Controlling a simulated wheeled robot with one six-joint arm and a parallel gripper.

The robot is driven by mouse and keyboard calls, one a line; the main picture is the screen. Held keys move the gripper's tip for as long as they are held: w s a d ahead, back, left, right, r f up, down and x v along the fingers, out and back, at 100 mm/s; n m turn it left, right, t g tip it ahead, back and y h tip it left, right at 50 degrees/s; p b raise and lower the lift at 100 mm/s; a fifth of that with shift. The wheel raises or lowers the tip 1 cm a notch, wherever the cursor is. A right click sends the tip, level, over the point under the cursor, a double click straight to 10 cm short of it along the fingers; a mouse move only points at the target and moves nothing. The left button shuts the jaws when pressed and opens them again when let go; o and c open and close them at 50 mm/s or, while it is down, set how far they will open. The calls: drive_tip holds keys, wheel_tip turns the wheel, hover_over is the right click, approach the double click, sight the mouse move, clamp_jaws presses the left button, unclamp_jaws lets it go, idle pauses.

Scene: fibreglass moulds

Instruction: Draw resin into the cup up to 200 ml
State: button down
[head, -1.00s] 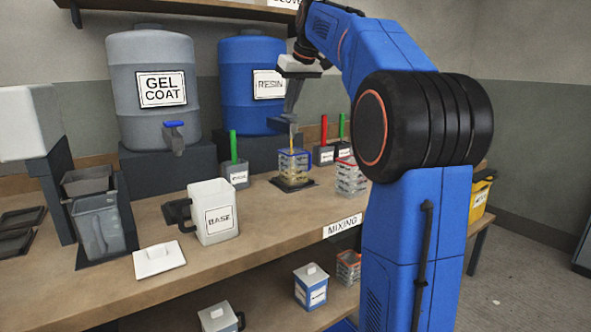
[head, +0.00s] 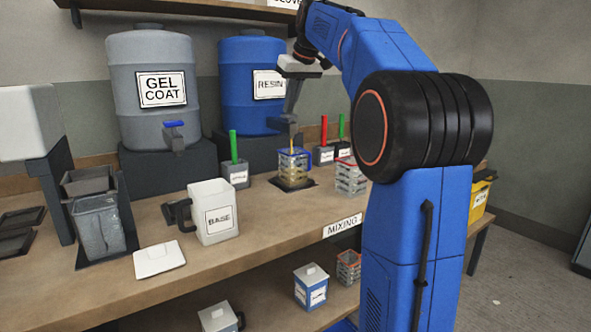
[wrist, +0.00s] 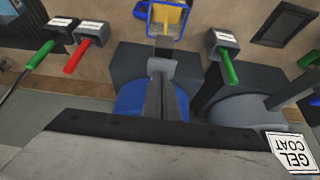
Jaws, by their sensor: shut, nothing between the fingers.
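The blue resin drum (head: 235,85) stands on a dark block at the back, its label partly behind my arm. The clear cup with a blue rim (head: 294,170) stands upright on a dark pad below the drum's tap. Amber resin is in the cup, and a thin amber stream shows above it. The graduation marks are too small to read. The cup also shows at the top of the wrist view (wrist: 166,20). My gripper (head: 289,122) is shut and empty, pointing down at the tap above the cup. It hides most of the tap and its lever.
A grey gel coat drum (head: 153,95) with a blue-levered tap stands left. A white BASE jug (head: 213,212), a white lid (head: 159,260) and a red-rimmed cup (head: 351,177) stand on the bench. Small holders with green and red handles (head: 323,152) are behind. The bench front is partly clear.

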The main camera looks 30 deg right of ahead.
drive_tip(key=shift+r, duration=0.1)
wheel_tip(320, 180, up, 7)
idle(0.7)
idle(0.8)
